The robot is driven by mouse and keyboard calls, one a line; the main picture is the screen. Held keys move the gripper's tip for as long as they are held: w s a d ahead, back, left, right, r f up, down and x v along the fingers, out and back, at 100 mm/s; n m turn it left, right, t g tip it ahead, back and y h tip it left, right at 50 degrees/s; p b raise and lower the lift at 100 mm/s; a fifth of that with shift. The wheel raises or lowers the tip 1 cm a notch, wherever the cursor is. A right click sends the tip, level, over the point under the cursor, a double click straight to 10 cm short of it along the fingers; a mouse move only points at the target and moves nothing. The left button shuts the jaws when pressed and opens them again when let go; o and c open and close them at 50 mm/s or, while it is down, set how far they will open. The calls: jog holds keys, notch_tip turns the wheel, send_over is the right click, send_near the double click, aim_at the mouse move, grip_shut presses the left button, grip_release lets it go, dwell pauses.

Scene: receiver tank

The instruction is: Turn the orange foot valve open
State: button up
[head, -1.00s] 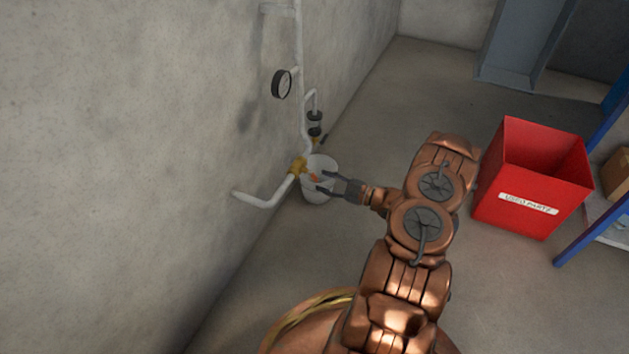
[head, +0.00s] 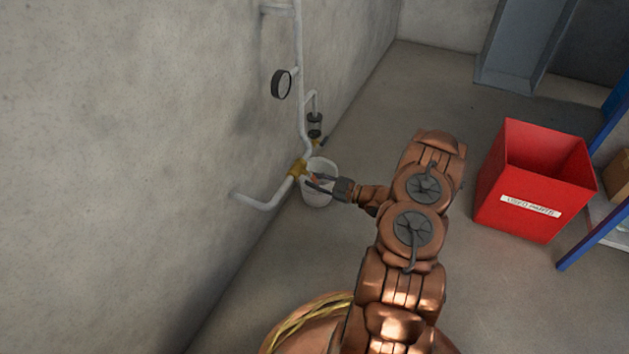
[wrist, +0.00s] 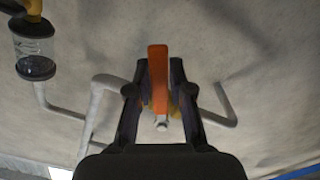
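The orange foot valve handle (wrist: 158,78) stands upright in the middle of the wrist view. My gripper (wrist: 159,88) has one finger on each side of it, and the fingers look spread, with narrow gaps to the handle. I cannot tell whether either finger touches it. In the head view my gripper (head: 311,182) reaches left to the brass valve body (head: 298,168) on the pipe near the wall's foot. The handle is small and mostly hidden there, between the fingers.
A white bucket (head: 319,196) stands below my gripper by the wall. A grey pipe (head: 300,110) carries a round gauge (head: 281,84) and a clear sight glass (head: 315,124). A red bin (head: 520,205) and blue rack (head: 590,235) stand right. Floor between is clear.

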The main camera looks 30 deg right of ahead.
grip_shut()
